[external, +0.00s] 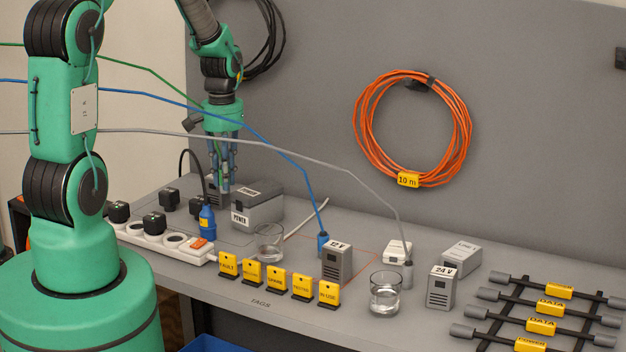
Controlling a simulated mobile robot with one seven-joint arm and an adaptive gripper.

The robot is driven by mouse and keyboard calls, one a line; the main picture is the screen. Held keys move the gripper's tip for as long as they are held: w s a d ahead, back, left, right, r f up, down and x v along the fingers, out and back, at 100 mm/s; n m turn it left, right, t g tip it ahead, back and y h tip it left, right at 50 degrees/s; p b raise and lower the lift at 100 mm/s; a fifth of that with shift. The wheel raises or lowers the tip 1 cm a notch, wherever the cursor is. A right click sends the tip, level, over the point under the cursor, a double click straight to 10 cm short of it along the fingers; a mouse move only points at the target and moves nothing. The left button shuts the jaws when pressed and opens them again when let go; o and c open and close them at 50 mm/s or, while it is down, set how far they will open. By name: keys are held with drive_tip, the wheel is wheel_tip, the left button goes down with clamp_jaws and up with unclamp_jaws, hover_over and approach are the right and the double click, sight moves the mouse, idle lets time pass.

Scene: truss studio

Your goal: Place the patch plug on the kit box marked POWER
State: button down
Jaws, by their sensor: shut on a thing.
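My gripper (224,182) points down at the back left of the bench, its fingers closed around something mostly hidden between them. A green cable (150,70) runs in from the left to the gripper, so the held thing looks like the patch plug, though its outline is unclear. The grey kit box marked POWER (262,214) stands on the bench just right of and in front of the fingers, with a lid label and a front label. Whether the fingers or the held thing touch the box cannot be told from here.
A blue plug (207,223) stands by a white power strip (165,243). Another blue plug (322,244) and a grey plug (408,275) have cables crossing the space. Glasses (270,243) (386,292), yellow tags (275,279) and a 12 V adapter (337,264) stand in front.

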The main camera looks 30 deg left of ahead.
hover_over(257, 189)
drive_tip(key=shift+s+f, duration=0.3)
drive_tip(key=shift+f, duration=0.4)
drive_tip(key=shift+w+a, duration=0.1)
idle(0.4)
drive_tip(key=shift+w, duration=0.25)
drive_tip(key=shift+f, duration=1.8)
drive_tip(key=shift+f, duration=0.1)
drive_tip(key=c, duration=2)
unclamp_jaws()
drive_tip(key=o, duration=0.4)
